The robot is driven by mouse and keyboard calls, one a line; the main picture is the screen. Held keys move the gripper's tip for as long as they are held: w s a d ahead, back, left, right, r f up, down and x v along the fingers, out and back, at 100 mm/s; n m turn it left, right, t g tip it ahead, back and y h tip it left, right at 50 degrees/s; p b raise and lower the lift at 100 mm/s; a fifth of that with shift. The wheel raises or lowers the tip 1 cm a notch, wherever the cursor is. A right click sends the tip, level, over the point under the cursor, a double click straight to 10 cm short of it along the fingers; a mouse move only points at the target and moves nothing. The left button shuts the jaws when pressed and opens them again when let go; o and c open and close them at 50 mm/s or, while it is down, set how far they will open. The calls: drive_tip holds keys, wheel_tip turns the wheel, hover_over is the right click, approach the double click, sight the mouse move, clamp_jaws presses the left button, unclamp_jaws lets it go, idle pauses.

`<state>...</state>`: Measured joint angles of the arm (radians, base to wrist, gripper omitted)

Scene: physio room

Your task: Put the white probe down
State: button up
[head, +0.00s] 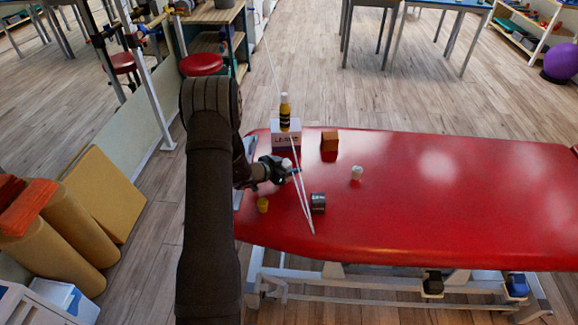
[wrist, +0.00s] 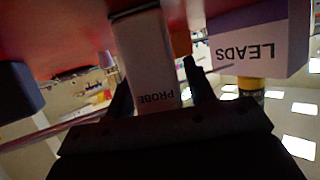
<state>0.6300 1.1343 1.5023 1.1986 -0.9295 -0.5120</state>
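The white probe (wrist: 152,60), marked PROBE, is between the two fingers of my gripper (wrist: 158,85) in the wrist view, where lettering appears upside down. The fingers lie along both its sides and look shut on it. In the head view my gripper (head: 287,172) is over the left part of the red treatment table (head: 430,205), with a small bit of the white probe (head: 287,163) showing at the fingers. The probe's far end is against the red of the table in the wrist view; I cannot tell whether it touches.
A white LEADS box (head: 286,141) stands behind my gripper with a yellow-and-black bottle (head: 285,112) on it. The table's right is clear.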

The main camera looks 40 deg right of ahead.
drive_tip(key=shift+o, duration=0.3)
drive_tip(key=shift+r, duration=0.1)
drive_tip(key=shift+a+r, duration=0.15)
drive_tip(key=shift+a, duration=0.05)
drive_tip(key=v, duration=1.1)
drive_tip(key=shift+a, duration=0.3)
drive_tip(key=x, duration=1.2)
drive_tip(key=shift+d, duration=0.15)
wheel_tip(320, 180, up, 2)
drive_tip(key=shift+r, duration=0.75)
